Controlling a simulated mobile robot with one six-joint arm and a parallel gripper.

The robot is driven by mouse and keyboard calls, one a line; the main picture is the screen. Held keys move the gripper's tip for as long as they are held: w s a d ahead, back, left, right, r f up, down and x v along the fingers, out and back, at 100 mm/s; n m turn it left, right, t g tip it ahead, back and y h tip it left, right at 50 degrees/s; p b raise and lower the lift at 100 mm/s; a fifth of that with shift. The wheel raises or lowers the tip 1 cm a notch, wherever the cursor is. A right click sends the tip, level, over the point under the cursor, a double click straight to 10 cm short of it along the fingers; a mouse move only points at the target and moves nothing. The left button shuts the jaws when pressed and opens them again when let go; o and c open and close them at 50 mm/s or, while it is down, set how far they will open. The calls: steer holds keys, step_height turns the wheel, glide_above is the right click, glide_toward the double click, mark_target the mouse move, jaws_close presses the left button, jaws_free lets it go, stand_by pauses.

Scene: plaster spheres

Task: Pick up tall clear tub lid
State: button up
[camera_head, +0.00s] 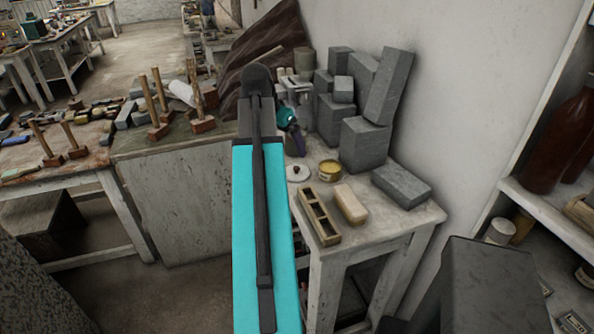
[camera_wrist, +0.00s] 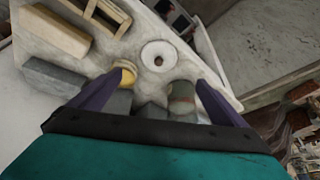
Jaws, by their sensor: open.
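A round pale lid (camera_head: 298,173) with a small dark knob lies flat on the white worktable (camera_head: 387,216), which I take to be the tub lid. In the wrist view the lid (camera_wrist: 149,51) shows as a whitish disc, just beyond the fingertips and roughly centred between them. My gripper (camera_wrist: 165,80) is open and empty, its purple fingers spread on either side. In the head view my gripper (camera_head: 297,142) is partly hidden by my arm, above and behind the lid. The gap between gripper and lid is hard to judge.
A yellow tin (camera_head: 329,171) stands close right of the lid, by the left fingertip in the wrist view. A wooden compartment box (camera_head: 319,217), a tan block (camera_head: 350,204) and a grey block (camera_head: 401,186) lie nearby. Grey blocks (camera_head: 363,143) stack behind, against the wall.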

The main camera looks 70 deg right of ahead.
stand_by(0.4)
steer(key=p, duration=0.3)
glide_above(295, 169)
steer(key=a, duration=0.2)
steer(key=shift+w+f, duration=0.25)
steer(key=shift+f, duration=1.75)
steer(key=shift+w+f, duration=0.2)
steer(key=shift+f, duration=1.75)
steer(key=shift+f, duration=0.1)
steer(key=shift+p+x, duration=0.95)
steer(key=shift+x, duration=0.25)
steer(key=shift+p+x, duration=0.5)
steer(key=shift+x, duration=0.85)
steer(key=shift+s, duration=0.1)
steer(key=shift+c, duration=0.5)
steer(key=c, duration=1)
